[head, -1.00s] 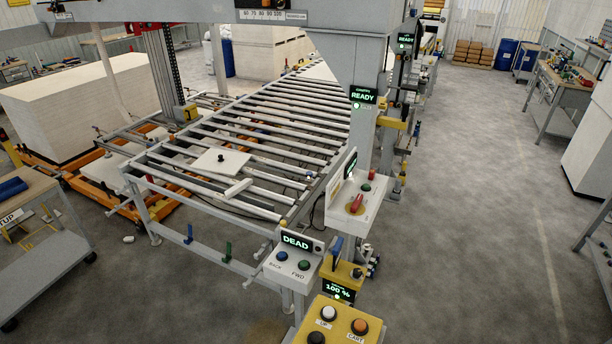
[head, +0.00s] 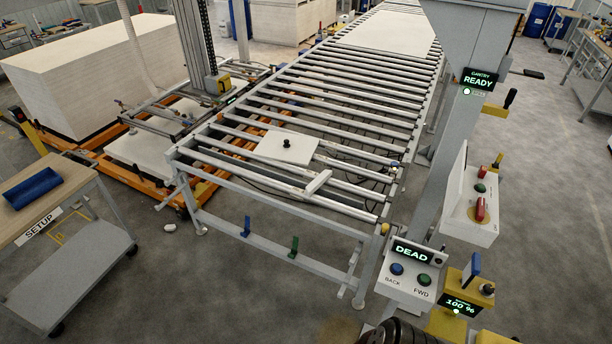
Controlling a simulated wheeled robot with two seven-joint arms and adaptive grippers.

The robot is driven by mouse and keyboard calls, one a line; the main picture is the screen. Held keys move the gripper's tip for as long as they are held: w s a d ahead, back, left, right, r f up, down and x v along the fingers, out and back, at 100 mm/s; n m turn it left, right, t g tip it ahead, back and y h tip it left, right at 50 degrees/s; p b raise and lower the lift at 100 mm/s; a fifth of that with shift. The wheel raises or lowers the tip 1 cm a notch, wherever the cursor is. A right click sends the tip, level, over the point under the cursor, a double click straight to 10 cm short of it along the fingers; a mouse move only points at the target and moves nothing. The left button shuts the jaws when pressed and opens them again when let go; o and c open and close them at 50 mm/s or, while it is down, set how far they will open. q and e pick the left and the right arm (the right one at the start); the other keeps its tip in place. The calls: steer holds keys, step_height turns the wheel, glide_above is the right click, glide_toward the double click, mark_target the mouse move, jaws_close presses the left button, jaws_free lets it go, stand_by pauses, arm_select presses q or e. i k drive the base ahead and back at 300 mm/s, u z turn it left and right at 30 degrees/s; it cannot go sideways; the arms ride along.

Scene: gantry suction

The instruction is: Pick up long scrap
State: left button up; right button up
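A narrow white strip (head: 318,182), which looks like the long scrap, lies across the near rollers of the conveyor (head: 345,203). The strip and the plate look apart. A small white piece (head: 170,227) lies on the floor left of the conveyor; I cannot tell what it is. Neither gripper shows in the head view.
A control box marked DEAD (head: 409,272) stands at the conveyor's near right corner, with a yellow box (head: 462,302) beside it. A gantry post (head: 452,130) rises behind. A SETUP cart (head: 75,200) stands at left. Floor between cart and conveyor is mostly clear.

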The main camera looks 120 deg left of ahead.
mark_target(320, 178)
steer(key=u, duration=0.05)
steer(key=k, duration=0.15)
steer(key=u, duration=4.45)
steer(key=i, duration=1.35)
steer(key=z, duration=0.2)
